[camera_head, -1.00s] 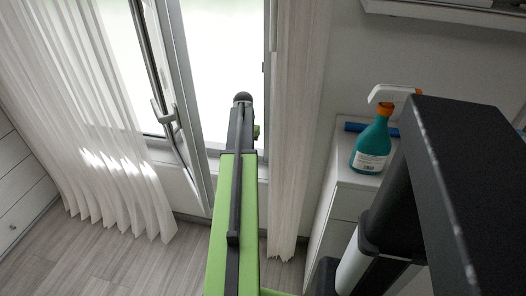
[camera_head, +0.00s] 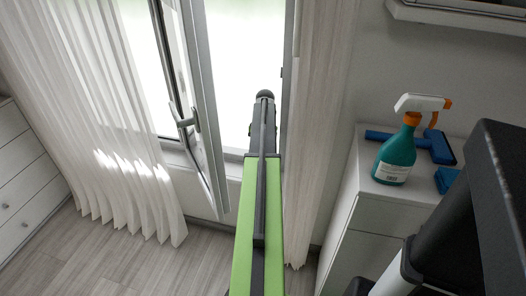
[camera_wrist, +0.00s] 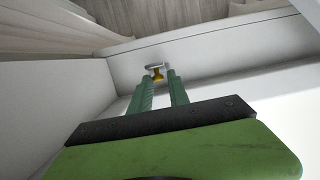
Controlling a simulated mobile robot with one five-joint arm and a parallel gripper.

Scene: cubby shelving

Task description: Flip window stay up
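The window stay, a small brass-coloured piece with a pale flat end (camera_wrist: 156,72), sits at the white window frame in the wrist view. My gripper (camera_wrist: 160,78) has its two green fingers apart, with the stay at the tips, between or just beyond them. I cannot tell whether they touch it. In the head view, the window sash (camera_head: 202,120) stands ajar, with a grey handle (camera_head: 189,120) on it. My arm reaches toward the window opening right of the sash. The stay and fingertips are not clear there.
A pale curtain (camera_head: 110,120) hangs left of the window and another (camera_head: 318,120) hangs right. A white cabinet (camera_head: 345,225) at the right bears a teal spray bottle (camera_head: 396,155) and a blue tool (camera_head: 440,148). A drawer unit (camera_head: 22,185) stands at the far left.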

